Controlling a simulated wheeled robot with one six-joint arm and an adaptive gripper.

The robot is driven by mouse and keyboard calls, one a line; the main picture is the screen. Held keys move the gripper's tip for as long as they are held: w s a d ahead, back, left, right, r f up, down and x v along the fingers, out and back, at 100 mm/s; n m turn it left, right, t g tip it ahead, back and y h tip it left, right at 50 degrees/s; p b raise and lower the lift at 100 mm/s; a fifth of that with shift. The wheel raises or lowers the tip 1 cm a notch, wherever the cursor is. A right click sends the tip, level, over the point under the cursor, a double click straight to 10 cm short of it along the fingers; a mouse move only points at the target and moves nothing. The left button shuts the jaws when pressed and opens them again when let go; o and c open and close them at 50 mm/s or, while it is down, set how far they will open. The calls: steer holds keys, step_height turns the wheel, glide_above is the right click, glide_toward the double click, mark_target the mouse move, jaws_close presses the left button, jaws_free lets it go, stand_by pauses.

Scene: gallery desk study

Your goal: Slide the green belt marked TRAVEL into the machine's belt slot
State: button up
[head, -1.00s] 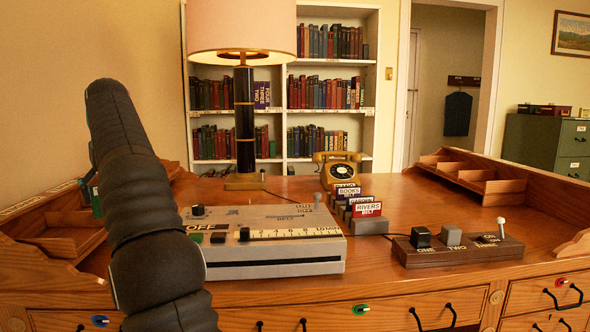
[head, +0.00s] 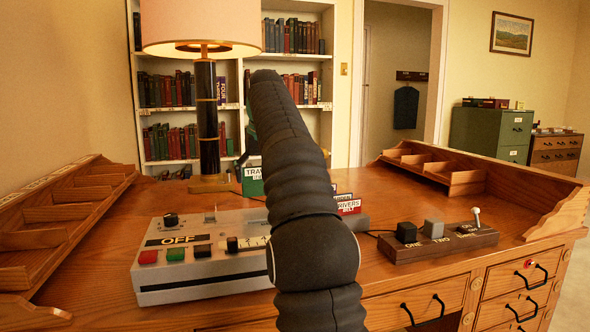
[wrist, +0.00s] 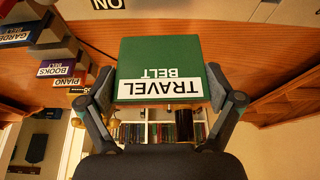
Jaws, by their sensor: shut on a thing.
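The green belt (wrist: 160,60) has a white TRAVEL BELT label, which reads upside down in the wrist view. My gripper (wrist: 162,92) is shut on it, with a finger at each side. In the head view the belt (head: 253,186) shows just left of my arm, above the desk and behind the machine's top edge. The grey machine (head: 205,285) stands on the desk at left, with an OFF plate and several coloured buttons.
Other belts stand right of the machine, partly behind my arm, including a red RIVERS belt (head: 349,207). A switch box (head: 445,246) with a lever sits further right. A lamp (head: 207,125) stands behind. Wooden trays (head: 85,215) line the left edge.

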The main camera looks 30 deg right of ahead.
steer(key=s+a+r+p, duration=0.1)
steer(key=s+a+r, duration=0.1)
steer(key=s, duration=0.6)
steer(key=shift+s+r+m, duration=0.25)
steer(key=shift+r+m, duration=0.15)
steer(key=shift+r, duration=0.05)
steer(key=shift+r+p, duration=0.1)
steer(key=shift+p, duration=0.25)
steer(key=shift+f+b, duration=1.85)
steer(key=shift+f, duration=0.75)
steer(key=shift+f+b, duration=1.25)
steer(key=shift+f, duration=1.2)
steer(key=o, duration=0.5)
steer(key=shift+o, duration=0.6)
steer(key=shift+r, duration=0.1)
